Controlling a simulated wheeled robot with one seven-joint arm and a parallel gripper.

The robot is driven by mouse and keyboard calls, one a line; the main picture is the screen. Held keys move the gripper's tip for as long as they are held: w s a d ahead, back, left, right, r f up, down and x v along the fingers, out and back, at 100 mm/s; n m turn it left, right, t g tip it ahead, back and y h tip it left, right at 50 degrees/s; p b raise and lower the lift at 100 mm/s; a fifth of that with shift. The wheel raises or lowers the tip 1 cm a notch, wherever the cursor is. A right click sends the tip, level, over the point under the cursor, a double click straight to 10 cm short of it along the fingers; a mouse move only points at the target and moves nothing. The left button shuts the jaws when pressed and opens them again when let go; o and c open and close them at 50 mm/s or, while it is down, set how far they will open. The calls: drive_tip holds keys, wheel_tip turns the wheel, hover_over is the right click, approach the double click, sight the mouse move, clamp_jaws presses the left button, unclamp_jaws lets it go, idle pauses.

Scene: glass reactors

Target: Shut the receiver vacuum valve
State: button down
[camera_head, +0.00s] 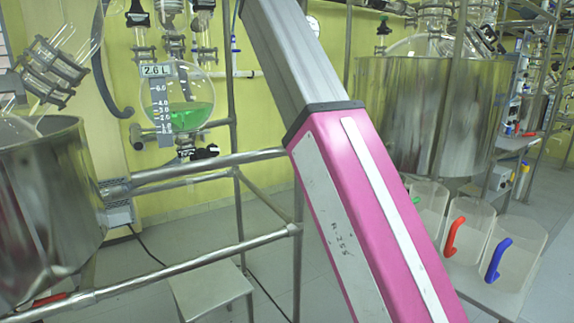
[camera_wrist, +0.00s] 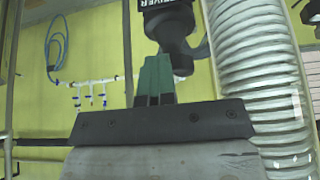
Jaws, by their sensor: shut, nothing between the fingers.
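In the wrist view my gripper (camera_wrist: 156,62) is shut and empty, its green fingers pressed together and pointing up. Just beyond the fingertips is a black valve part (camera_wrist: 172,28) with a rounded lower end. White lettering at its top is cut off by the frame edge and seems to end in "EIVER". I cannot tell whether the fingers touch it or how its handle is turned. In the head view the receiver flask (camera_head: 190,112) holds green liquid and bears a 2.6 L label. My gripper is out of that view.
A clear ribbed hose (camera_wrist: 255,75) runs down close to the right of my gripper. A blue hose and white pipe with blue taps (camera_wrist: 90,92) are on the yellow wall behind. In the head view steel vessels (camera_head: 430,115) and metal rails (camera_head: 200,262) flank my arm.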

drive_tip(key=shift+s+a+f, duration=0.4)
drive_tip(key=shift+s+a, duration=0.25)
drive_tip(key=shift+a, duration=0.25)
drive_tip(key=shift+a, duration=0.1)
drive_tip(key=shift+a+r, duration=0.15)
drive_tip(key=shift+a, duration=0.25)
drive_tip(key=shift+w+r, duration=0.1)
drive_tip(key=shift+r, duration=0.05)
drive_tip(key=shift+s+d, duration=0.1)
drive_tip(key=shift+s, duration=0.2)
